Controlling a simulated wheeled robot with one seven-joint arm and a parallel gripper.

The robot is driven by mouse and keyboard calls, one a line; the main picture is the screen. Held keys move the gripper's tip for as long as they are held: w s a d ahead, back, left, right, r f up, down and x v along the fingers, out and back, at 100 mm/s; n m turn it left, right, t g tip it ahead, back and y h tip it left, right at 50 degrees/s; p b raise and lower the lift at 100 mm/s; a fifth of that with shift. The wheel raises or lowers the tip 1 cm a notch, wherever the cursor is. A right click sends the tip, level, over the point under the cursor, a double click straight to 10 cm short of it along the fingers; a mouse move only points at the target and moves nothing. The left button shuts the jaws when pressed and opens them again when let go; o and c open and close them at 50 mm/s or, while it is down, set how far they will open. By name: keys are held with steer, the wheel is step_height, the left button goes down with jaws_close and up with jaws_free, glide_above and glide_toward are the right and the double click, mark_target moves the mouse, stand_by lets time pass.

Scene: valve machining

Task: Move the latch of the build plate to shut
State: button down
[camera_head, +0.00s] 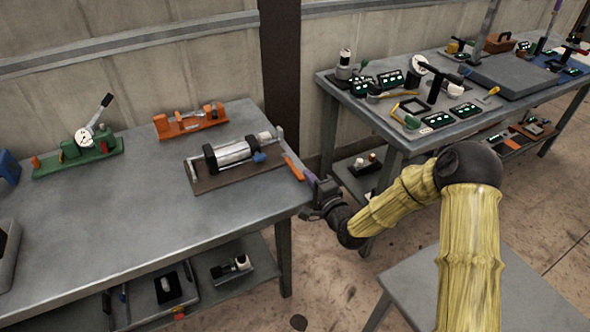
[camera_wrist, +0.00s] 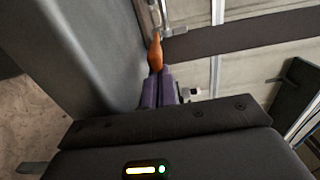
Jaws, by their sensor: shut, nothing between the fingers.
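The build plate (camera_head: 222,180) is a dark flat board near the right end of the left grey table. It carries a silver cylinder with black end rings (camera_head: 232,152). An orange handle (camera_head: 293,168), which looks like the latch, sticks out at the plate's right side, past a thin upright metal post. The handle shows in the wrist view (camera_wrist: 155,52) straight ahead of the fingertips. My gripper (camera_head: 308,176) is shut and empty, its purple fingers (camera_wrist: 158,75) at or very near the handle's outer end. I cannot tell whether they touch.
An orange fixture (camera_head: 190,122) and a green gauge stand (camera_head: 80,150) stand farther back on the left table (camera_head: 120,225). A second table (camera_head: 440,128) with gauges and tools is at the right. The table's front middle is clear.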

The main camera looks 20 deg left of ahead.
steer(key=shift+s+a+r, duration=0.1)
steer(key=shift+s+a, duration=0.05)
steer(key=shift+a, duration=0.3)
steer(key=shift+w+d+r, duration=0.2)
steer(key=shift+w+d, duration=0.2)
steer(key=shift+w, duration=0.05)
steer(key=shift+d, duration=0.1)
steer(key=shift+s+d+f, duration=0.1)
steer(key=shift+d+f, duration=0.15)
steer(key=shift+d, duration=0.05)
steer(key=v, duration=0.6)
steer(key=shift+s, duration=0.15)
steer(key=shift+f, duration=0.1)
stand_by(0.6)
